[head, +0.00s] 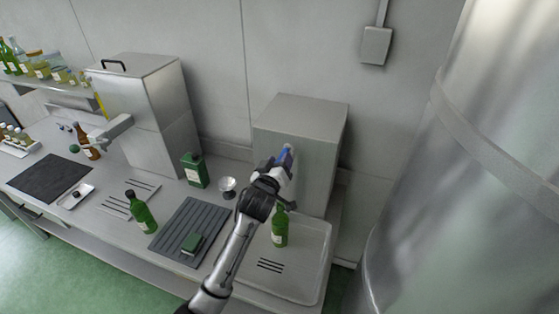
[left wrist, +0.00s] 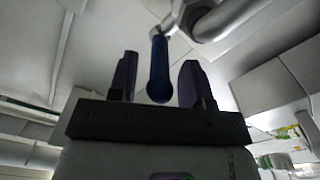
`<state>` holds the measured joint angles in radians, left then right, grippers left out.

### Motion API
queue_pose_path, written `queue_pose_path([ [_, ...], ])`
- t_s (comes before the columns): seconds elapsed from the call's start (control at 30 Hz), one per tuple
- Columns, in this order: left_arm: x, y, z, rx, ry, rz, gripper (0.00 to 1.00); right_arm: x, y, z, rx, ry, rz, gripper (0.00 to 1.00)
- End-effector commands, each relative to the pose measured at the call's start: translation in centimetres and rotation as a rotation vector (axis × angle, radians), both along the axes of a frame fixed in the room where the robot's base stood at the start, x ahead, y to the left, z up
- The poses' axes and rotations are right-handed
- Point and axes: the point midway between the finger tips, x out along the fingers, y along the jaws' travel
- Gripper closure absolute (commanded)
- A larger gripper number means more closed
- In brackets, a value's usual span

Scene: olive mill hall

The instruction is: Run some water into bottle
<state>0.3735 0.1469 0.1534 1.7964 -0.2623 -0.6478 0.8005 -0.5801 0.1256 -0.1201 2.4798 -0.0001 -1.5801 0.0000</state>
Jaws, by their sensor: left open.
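A green bottle (head: 280,232) stands upright in the shallow tray (head: 318,262) in front of a grey box unit (head: 318,140). My left gripper (head: 279,168) is above the bottle, at the front of the box, by a blue lever (head: 286,154). In the left wrist view the blue lever (left wrist: 159,72) lies between the two spread fingers (left wrist: 158,82), with gaps on both sides. A pale metal pipe (left wrist: 205,20) shows behind it. The outlet above the bottle is hidden by my gripper. My right gripper is not in view.
A green canister (head: 195,170) and a small metal cup (head: 228,186) stand near the wall. A large steel tank (head: 475,190) fills the right.

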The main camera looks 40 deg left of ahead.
Motion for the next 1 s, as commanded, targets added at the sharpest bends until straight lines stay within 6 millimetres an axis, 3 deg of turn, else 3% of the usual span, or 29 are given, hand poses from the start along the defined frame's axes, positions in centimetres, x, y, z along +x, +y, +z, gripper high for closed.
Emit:
queue_pose_path([
  [0.33, 0.20, 0.07, 0.04, 0.001, 0.000, 0.000, 0.55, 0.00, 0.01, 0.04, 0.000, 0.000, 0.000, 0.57],
  [0.8, 0.18, 0.07, 0.02, 0.001, 0.000, 0.000, 1.00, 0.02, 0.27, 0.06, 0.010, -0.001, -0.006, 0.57],
  [1.0, 0.17, 0.06, 0.01, 0.001, 0.000, 0.000, 1.00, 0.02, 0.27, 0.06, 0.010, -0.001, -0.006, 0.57],
])
